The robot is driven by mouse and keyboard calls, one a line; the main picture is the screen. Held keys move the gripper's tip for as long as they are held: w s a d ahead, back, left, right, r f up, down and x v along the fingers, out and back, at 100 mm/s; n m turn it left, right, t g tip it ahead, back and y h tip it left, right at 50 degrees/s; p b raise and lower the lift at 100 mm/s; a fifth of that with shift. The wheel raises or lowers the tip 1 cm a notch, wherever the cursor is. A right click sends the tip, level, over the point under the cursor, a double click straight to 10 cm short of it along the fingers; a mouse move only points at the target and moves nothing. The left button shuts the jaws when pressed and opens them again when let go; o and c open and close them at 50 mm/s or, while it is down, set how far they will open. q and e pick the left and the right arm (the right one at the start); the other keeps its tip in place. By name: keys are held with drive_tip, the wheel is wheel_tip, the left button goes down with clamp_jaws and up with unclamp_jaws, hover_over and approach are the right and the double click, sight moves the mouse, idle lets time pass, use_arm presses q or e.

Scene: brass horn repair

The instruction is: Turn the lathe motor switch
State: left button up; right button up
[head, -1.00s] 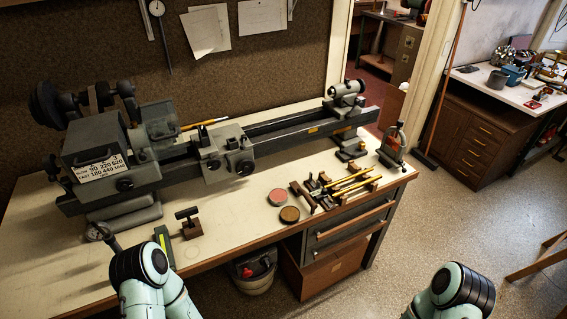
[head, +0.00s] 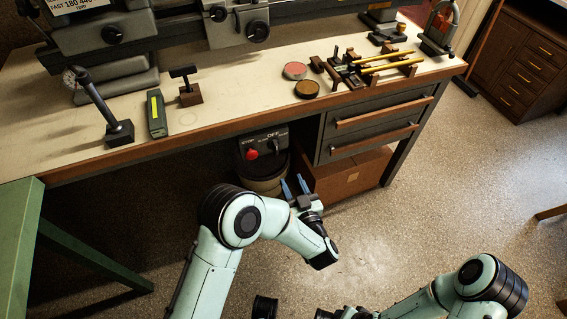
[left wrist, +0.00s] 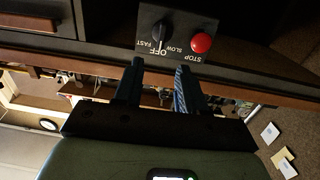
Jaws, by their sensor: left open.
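The lathe motor switch is a dark panel (head: 262,143) under the front edge of the bench, with a dark rotary knob (head: 275,146) and a red stop button (head: 251,154). In the left wrist view the knob (left wrist: 160,32) has a pale pointer beside the word OFF; SLOW and FAST are marked nearby, and the red button (left wrist: 201,42) is to its right. My left gripper (head: 294,187) is open and empty, below the panel in the head view. In the left wrist view its fingertips (left wrist: 160,68) are apart, short of the knob and not touching it. My right gripper's fingers do not show.
The lathe (head: 235,30) stands on the bench (head: 225,100). A dial gauge stand, a green block (head: 156,114) and two round tins lie near the front edge. A drawer unit (head: 370,128) is right of the switch. A green table (head: 22,235) stands at left.

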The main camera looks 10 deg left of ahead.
sight(277, 149)
use_arm(q)
drive_tip(key=shift+y, duration=0.3)
drive_tip(key=x, duration=0.4)
drive_tip(key=b+x, duration=0.1)
drive_tip(key=x, duration=0.3)
drive_tip(key=b+x, duration=0.1)
drive_tip(key=x, duration=0.4)
drive_tip(key=shift+w+r, duration=0.1)
drive_tip(key=shift+r, duration=0.25)
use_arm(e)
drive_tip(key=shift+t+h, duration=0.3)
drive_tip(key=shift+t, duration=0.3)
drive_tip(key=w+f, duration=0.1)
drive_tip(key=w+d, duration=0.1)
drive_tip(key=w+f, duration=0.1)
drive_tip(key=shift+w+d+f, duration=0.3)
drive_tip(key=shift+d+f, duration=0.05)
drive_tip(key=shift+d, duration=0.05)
use_arm(q)
clamp_jaws()
